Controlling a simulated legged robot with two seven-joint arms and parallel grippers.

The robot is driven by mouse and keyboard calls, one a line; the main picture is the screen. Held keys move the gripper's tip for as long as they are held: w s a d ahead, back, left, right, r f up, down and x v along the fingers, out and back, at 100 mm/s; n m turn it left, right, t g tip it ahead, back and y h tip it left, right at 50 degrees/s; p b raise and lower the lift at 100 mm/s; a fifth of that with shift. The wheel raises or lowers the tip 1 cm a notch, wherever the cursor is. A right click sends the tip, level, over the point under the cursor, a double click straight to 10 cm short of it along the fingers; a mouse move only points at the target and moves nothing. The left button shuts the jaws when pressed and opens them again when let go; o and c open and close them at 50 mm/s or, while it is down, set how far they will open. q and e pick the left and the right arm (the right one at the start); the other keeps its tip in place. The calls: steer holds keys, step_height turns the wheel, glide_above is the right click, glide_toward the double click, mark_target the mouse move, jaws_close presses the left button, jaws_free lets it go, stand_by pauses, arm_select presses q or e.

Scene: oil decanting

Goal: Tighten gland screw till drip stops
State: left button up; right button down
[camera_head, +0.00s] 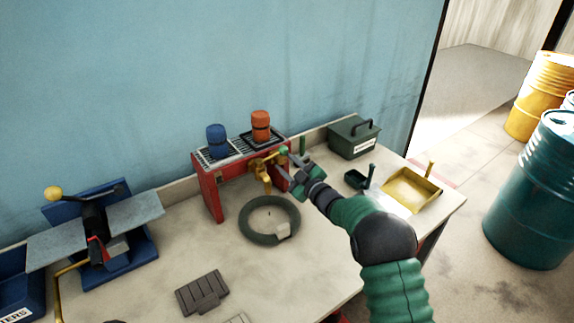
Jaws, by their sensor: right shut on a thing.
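A brass tap (264,170) sticks out from the front of a red stand (209,192) on the workbench. A small green knob (284,150) shows at the tap's right end. My right gripper (290,163) reaches in from the lower right and is shut at this end of the tap. The small part between its fingers is mostly hidden, and I cannot make out the gland screw apart from the tap. No drip can be made out. My left gripper is out of view.
A blue can (216,139) and an orange can (261,125) stand on the red stand's grating. The front middle holds a grey block (201,293).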

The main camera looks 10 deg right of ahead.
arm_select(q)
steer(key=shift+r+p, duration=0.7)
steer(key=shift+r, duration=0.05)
arm_select(e)
steer(key=m, duration=0.6)
arm_select(q)
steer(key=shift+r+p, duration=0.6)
steer(key=shift+p, duration=0.05)
arm_select(e)
steer(key=shift+m, duration=2.7)
steer(key=shift+a, duration=0.1)
steer(key=c, duration=0.9)
jaws_free()
steer(key=shift+c, duration=0.2)
steer(key=shift+s, duration=0.15)
arm_select(q)
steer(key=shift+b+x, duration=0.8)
steer(key=shift+b, duration=0.05)
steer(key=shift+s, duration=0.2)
arm_select(e)
steer(key=v, duration=1.6)
steer(key=shift+s+d, duration=0.25)
